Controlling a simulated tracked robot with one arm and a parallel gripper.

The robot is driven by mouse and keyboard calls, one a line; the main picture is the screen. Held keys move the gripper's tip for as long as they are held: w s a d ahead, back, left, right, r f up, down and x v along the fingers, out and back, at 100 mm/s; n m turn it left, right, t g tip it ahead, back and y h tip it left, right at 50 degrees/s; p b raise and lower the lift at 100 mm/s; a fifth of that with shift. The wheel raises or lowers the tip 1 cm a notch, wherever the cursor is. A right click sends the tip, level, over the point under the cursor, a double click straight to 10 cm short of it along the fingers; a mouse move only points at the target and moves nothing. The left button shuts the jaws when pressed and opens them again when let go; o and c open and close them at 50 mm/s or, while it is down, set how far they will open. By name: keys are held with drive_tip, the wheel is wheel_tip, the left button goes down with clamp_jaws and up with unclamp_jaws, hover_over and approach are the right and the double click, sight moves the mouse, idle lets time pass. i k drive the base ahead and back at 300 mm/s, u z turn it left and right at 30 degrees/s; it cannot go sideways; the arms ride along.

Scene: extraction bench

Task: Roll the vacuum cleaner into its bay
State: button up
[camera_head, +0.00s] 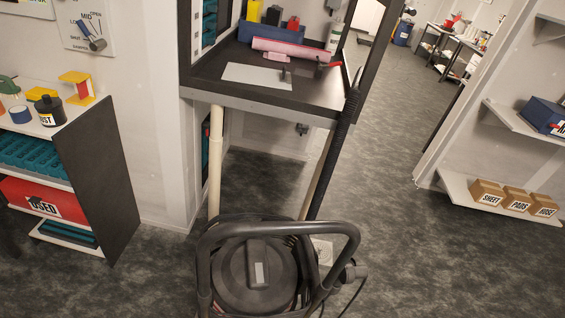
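The vacuum cleaner (254,274) stands on the floor at the bottom centre. It has a round dark grey lid and a black tubular handle (279,228) arching over it. Its lower part is cut off by the picture's bottom edge. A ribbed black hose (338,140) runs up to the right past the bench. The open space under the bench (258,175), between two pale legs, lies just beyond the vacuum. No marking names it as the bay. My gripper is not visible, so I cannot tell whether it touches the handle.
The bench (228,97) holds a pink roll, a grey sheet and bottles. A shelf unit (103,172) with a red "USED" bin stands left. A low wall shelf (462,190) with several cardboard boxes is at right. Clear floor (395,215) runs right of the bench towards the back.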

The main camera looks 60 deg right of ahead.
sight(254, 274)
drive_tip(key=u, duration=0.05)
drive_tip(key=k, duration=1.9)
drive_tip(key=z, duration=1.1)
drive_tip(key=i, duration=1)
drive_tip(key=u, duration=0.05)
